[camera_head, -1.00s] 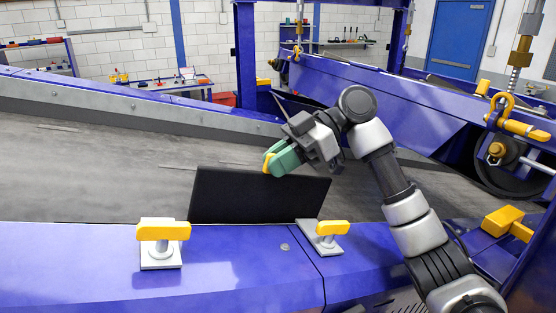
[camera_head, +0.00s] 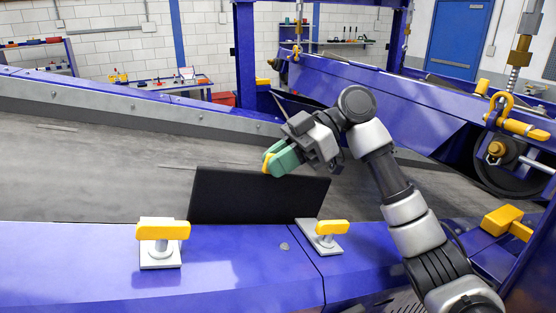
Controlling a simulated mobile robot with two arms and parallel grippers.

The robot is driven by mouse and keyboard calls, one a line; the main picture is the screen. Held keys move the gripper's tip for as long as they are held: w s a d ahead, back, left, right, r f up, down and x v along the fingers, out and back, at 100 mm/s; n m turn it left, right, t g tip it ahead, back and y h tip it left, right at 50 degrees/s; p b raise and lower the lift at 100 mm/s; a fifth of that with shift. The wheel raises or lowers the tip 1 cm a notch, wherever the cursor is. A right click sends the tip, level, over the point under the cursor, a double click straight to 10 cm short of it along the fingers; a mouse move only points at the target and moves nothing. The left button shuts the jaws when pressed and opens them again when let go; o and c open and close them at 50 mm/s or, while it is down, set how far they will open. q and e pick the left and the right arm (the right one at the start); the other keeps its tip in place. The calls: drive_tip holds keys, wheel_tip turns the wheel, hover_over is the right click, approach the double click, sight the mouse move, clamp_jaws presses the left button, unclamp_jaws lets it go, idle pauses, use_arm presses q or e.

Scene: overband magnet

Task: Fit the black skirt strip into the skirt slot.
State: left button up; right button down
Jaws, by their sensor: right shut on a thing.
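The black skirt strip (camera_head: 255,197) stands on its long edge along the far side of the blue conveyor frame (camera_head: 230,268), between two yellow-handled clamps. My right gripper (camera_head: 270,160) is shut on the top edge of the strip, right of its middle. The strip's lower edge is hidden behind the blue frame, so I cannot tell how deep it sits or see the skirt slot itself. The left clamp (camera_head: 161,240) and the right clamp (camera_head: 324,233) stand on the frame's near top face. My left gripper is not in view.
The grey conveyor belt (camera_head: 90,175) lies behind the strip. A blue beam with a yellow shackle (camera_head: 500,108) and a pulley stands at the right. A yellow block (camera_head: 502,220) sits at the right edge. A workbench with tools (camera_head: 160,84) stands far back.

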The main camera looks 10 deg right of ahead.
sight(273, 183)
drive_tip(key=shift+s+a+f+b, duration=0.1)
drive_tip(key=shift+a+f+b, duration=0.15)
drive_tip(key=shift+f+b, duration=0.35)
drive_tip(key=shift+a+f+b, duration=0.2)
drive_tip(key=shift+f+b, duration=0.1)
drive_tip(key=shift+f, duration=0.5)
drive_tip(key=shift+s+a+f, duration=0.1)
drive_tip(key=shift+s+f, duration=0.05)
drive_tip(key=shift+f, duration=0.15)
drive_tip(key=shift+s+a+f+b, duration=0.1)
drive_tip(key=shift+s+f+b, duration=0.1)
drive_tip(key=shift+f+b, duration=0.2)
drive_tip(key=shift+r, duration=0.3)
drive_tip(key=shift+w+d+r+p, duration=0.1)
drive_tip(key=shift+w+r+p, duration=0.1)
drive_tip(key=shift+r+p, duration=0.25)
drive_tip(key=shift+w+d+r+p, duration=0.1)
drive_tip(key=shift+w+r+p, duration=0.1)
drive_tip(key=shift+r+p, duration=0.25)
drive_tip(key=shift+d+r+p, duration=0.3)
drive_tip(key=shift+r, duration=0.1)
idle(0.5)
